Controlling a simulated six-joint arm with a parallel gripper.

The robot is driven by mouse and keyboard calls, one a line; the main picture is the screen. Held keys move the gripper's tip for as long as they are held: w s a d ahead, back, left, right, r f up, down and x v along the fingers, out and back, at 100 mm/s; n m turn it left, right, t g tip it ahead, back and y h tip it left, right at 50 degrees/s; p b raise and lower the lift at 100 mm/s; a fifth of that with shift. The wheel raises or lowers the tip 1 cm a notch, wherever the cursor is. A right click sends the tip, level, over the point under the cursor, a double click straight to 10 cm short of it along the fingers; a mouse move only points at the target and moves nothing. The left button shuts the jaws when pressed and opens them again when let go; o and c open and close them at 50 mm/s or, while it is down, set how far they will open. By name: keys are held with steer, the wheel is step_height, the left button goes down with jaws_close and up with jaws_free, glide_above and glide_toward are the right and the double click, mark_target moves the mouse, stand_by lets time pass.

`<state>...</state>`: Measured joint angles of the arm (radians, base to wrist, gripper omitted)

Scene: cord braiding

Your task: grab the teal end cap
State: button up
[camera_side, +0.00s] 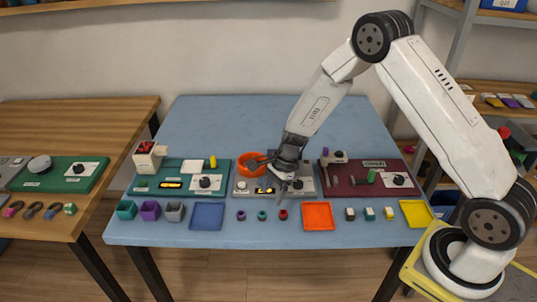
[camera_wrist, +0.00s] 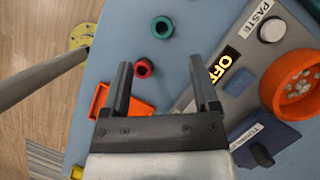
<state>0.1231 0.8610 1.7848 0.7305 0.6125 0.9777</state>
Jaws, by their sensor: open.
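The teal end cap (camera_side: 262,215) is a small green-teal ring on the blue table, between a purple ring (camera_side: 241,215) and a red ring (camera_side: 283,214). In the wrist view the teal cap (camera_wrist: 162,27) lies near the top, beyond my fingertips, and the red ring (camera_wrist: 143,68) shows between the fingers, closer to the left one. My gripper (camera_side: 279,190) is open and empty, above the grey middle station; it also shows in the wrist view (camera_wrist: 161,68). The purple ring is not visible in the wrist view.
An orange bowl (camera_side: 251,164) with grey pieces stands on the grey station (camera_side: 242,188). A blue tray (camera_side: 207,215) and an orange tray (camera_side: 317,216) flank the row of rings. Green and maroon stations stand at the sides. The table in front of the rings is clear.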

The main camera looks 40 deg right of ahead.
mark_target(263, 213)
steer(key=shift+x, duration=0.85)
steer(key=shift+f, duration=0.1)
steer(key=shift+x, duration=2.55)
steer(key=shift+w+a, duration=0.1)
jaws_close()
